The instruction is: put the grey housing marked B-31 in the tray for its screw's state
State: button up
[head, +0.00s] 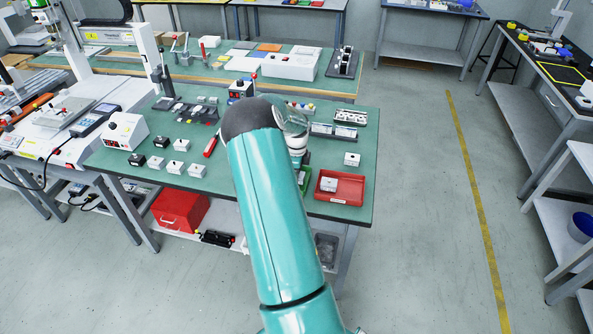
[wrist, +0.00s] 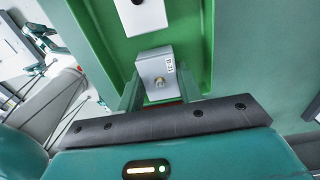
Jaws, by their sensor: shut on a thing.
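The grey housing marked B-31 (wrist: 155,66) is between the fingers of my gripper (wrist: 160,90) in the wrist view, and the gripper is shut on it. A brass-coloured screw shows on its face; I cannot tell how deep it sits. A green tray (wrist: 196,45) lies beneath, and whether the housing touches its floor is unclear. Another pale housing (wrist: 140,14) is at the tray's far side. In the head view my arm hides most of the green tray (head: 305,181). A red tray (head: 352,200) to its right holds one housing (head: 328,184).
One housing (head: 352,159) stands behind the red tray. Black racks (head: 333,131) stand farther back.

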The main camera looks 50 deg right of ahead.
jog(key=shift+f, duration=0.3)
dwell(0.5)
jog(key=o, duration=1.2)
jog(key=shift+c, duration=0.2)
